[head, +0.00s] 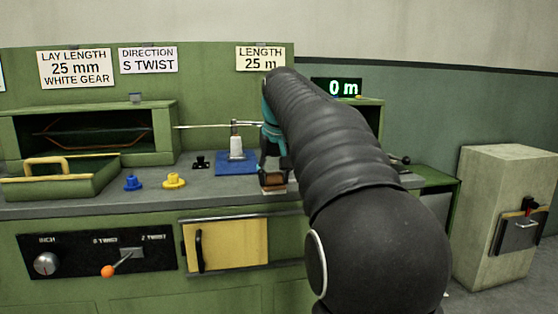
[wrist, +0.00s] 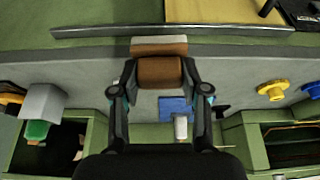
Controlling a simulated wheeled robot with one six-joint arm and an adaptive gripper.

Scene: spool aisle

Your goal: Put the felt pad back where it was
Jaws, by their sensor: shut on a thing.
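My gripper (wrist: 160,75) is shut on a brown block (wrist: 160,72), which I take to be the felt pad; its sides touch both fingers. A pale piece with a brown edge (wrist: 158,46) shows just beyond it toward the counter's front edge; I cannot tell if it is part of the block. In the head view the brown block (head: 272,180) is low over the front of the counter, with a pale layer under it. My arm hides much of the gripper there. I cannot tell whether the block touches the counter.
A blue mat (head: 223,168) with a white spool (head: 236,149) is left of my gripper in the head view. A small black piece (head: 201,162), blue knob (head: 133,183) and yellow knob (head: 174,181) stand farther left, beside a green tray with a yellow handle (head: 60,160). A grey cabinet (head: 500,220) stands right.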

